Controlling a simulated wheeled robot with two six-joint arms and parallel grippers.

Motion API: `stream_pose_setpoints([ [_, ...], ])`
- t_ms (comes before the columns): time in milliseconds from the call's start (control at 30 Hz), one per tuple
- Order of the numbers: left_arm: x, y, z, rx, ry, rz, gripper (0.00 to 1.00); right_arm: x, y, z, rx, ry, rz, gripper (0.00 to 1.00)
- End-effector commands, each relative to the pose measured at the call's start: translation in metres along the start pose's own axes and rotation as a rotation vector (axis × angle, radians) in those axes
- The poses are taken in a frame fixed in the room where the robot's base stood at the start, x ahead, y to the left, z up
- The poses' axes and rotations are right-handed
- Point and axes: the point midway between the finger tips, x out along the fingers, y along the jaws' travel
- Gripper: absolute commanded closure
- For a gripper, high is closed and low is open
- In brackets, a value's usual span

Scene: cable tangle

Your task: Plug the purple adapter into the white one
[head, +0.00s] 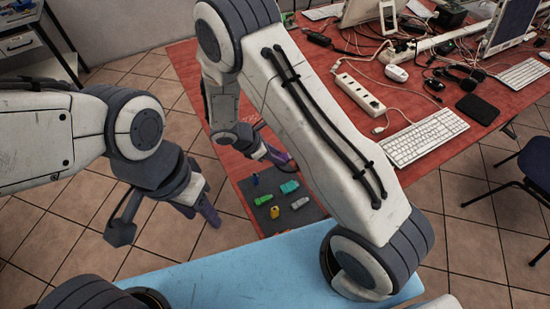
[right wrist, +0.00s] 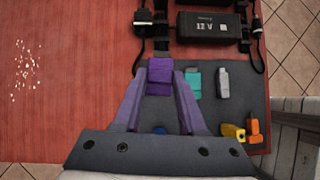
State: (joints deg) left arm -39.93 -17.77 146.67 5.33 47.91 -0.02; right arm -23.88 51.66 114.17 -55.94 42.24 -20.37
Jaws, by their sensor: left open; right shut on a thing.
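The purple adapter (right wrist: 160,76) is between the purple fingertips of my right gripper (right wrist: 160,90) in the right wrist view, and the gripper is shut on it. The white adapter (right wrist: 222,82) lies on the dark mat (right wrist: 203,112), to the right of the held adapter and next to a teal one (right wrist: 194,83). It also shows in the head view (head: 300,203). In the head view my right gripper (head: 279,156) is at the mat's far side, partly hidden by my arm. My left gripper (head: 166,224) is open and empty, left of the mat.
Blue (head: 255,179), green (head: 263,199) and yellow (head: 275,212) adapters also lie on the mat. A black power brick (right wrist: 208,25) and cables lie beyond it in the wrist view. A power strip (head: 360,92) and keyboard (head: 424,137) occupy the red table (head: 430,190).

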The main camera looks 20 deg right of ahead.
Motion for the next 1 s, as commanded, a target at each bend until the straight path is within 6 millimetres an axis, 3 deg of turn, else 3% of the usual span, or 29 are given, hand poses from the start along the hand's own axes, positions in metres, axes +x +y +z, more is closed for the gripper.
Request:
stream_pose_setpoints([
  [167, 0.038, -0.003, 0.002, 0.000, 0.000, 0.000, 0.50, 0.018, 0.018, 0.025, 0.207, 0.103, -0.118, 1.00],
  [433, 0.101, -0.007, 0.006, 0.000, -0.001, 0.000, 0.50, 0.045, 0.026, 0.099, 0.810, 0.391, -0.348, 1.00],
  [633, 0.149, -0.011, 0.008, 0.000, 0.000, 0.000, 0.50, 0.065, 0.007, 0.157, 1.452, 0.594, -0.383, 1.00],
  [800, 0.183, -0.013, 0.010, 0.000, 0.000, 0.000, 0.50, 0.078, -0.018, 0.196, 1.978, 0.649, -0.270, 1.00],
  [1000, 0.203, -0.015, 0.011, 0.000, 0.000, 0.000, 0.50, 0.084, -0.041, 0.225, 2.314, 0.605, -0.126, 1.00],
])
